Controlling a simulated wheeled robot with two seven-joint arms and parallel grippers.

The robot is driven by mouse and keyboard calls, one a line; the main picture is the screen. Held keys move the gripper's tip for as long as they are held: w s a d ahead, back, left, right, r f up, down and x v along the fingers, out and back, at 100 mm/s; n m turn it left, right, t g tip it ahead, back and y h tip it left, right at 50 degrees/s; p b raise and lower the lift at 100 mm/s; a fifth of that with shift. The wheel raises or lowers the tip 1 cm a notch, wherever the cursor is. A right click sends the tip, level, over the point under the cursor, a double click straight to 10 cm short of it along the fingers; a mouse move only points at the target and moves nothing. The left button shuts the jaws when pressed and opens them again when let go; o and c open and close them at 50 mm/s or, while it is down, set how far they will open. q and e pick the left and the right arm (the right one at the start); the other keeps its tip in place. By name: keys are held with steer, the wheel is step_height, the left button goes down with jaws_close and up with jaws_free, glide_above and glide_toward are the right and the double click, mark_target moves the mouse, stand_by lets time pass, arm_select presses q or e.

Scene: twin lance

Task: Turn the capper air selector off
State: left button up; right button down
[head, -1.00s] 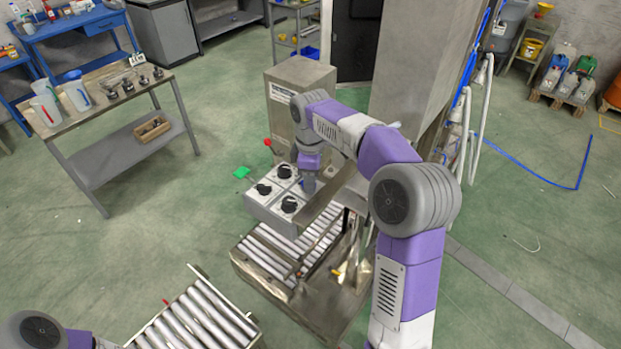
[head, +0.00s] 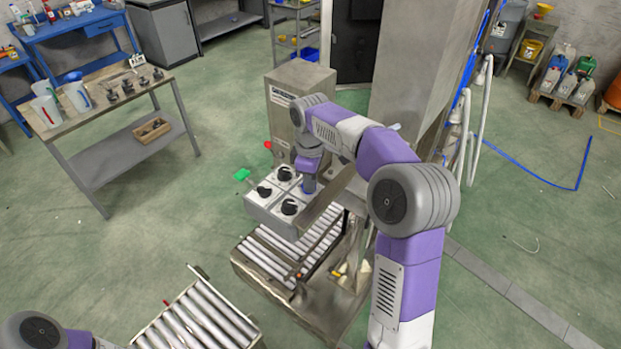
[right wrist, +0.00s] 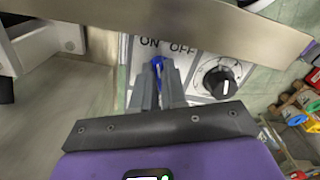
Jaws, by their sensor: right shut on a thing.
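The light grey control panel (head: 268,212) stands beside the tall metal housing and carries several black knobs (head: 285,173). My right gripper (right wrist: 158,82) is over the panel's right part and is shut on a small blue handle (right wrist: 157,62), which I take for the air selector. The handle sits just below the printed ON and OFF labels (right wrist: 182,48). Its base is hidden by the fingers, so I cannot tell its exact setting. A black knob (right wrist: 219,82) with a white mark is to the right, apart from the fingers. My left gripper is out of view.
A steel plate edge (right wrist: 190,22) crosses close above the labels. A red ball-ended lever (head: 268,145) and a green piece (head: 242,174) are by the panel. Roller conveyors (head: 265,262) lie below it. A bench (head: 95,97) with jugs is at left, with clear floor between.

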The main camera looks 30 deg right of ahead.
steer(key=m+p, duration=0.2)
steer(key=m, duration=0.3)
steer(key=shift+a+r, duration=0.1)
steer(key=m+p, duration=0.2)
steer(key=m, duration=0.3)
steer(key=shift+a, duration=0.1)
steer(key=shift+m, duration=0.5)
steer(key=c, duration=1.2)
jaws_free()
step_height(320, 180, up, 8)
steer(key=shift+f+p, duration=0.25)
steer(key=shift+p, duration=0.15)
